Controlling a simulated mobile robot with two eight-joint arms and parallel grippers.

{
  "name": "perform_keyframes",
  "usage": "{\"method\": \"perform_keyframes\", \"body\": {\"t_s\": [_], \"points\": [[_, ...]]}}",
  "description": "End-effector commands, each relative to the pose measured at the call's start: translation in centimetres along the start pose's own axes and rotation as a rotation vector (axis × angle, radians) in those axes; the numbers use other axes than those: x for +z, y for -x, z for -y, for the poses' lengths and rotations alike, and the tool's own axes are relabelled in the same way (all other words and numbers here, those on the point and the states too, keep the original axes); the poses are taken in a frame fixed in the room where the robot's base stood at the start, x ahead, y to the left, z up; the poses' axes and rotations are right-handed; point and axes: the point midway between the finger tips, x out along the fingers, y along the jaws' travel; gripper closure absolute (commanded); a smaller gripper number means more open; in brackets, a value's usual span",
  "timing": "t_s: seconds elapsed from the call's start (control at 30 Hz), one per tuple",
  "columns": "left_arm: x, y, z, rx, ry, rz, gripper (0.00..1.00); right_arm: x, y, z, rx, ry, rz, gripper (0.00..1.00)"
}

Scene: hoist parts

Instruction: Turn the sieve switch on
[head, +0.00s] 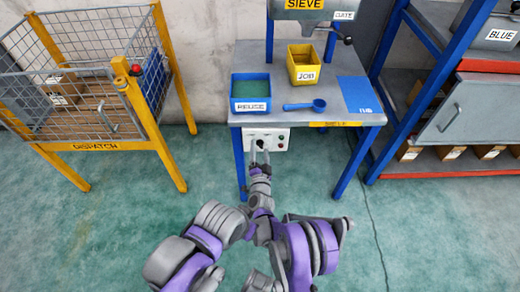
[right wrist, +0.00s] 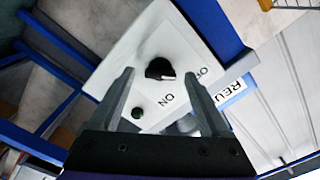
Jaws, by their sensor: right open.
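The sieve switch is a black rotary knob (right wrist: 160,68) on a pale control box (right wrist: 135,60), with OFF and ON labels beside it. The pale mark on the knob points towards the OFF label. In the head view the box (head: 280,138) hangs under the front edge of the sieve table (head: 285,118). My right gripper (right wrist: 159,76) is open, with its fingers on either side of the knob in the picture; contact cannot be told. It also shows in front of the box in the head view (head: 260,150). I cannot see my left gripper.
On the table are a blue REUSE bin (head: 250,106), a yellow JOB bin (head: 304,76) and a blue scoop (head: 306,106). A yellow-framed DISPATCH cage (head: 110,145) stands left, a blue rack (head: 412,120) right. The green floor in front is clear.

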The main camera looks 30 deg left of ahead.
Motion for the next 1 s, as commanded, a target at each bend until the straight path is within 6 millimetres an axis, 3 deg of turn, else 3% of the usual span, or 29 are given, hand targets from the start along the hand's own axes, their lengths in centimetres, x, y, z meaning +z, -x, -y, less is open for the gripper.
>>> {"method": "perform_keyframes", "body": {"t_s": [0.37,0.83,1.0], "points": [[0.02,-0.06,0.00,0.000,0.000,0.000,1.00,-0.04,-0.79,0.00,0.000,-0.001,0.000,0.20],[0.02,-0.06,0.00,0.000,0.000,0.000,1.00,-0.04,-0.76,-0.01,0.000,0.000,0.000,1.00],[0.03,-0.10,0.00,0.000,0.000,0.000,1.00,-0.04,-0.76,-0.03,0.000,0.005,0.000,1.00]]}}
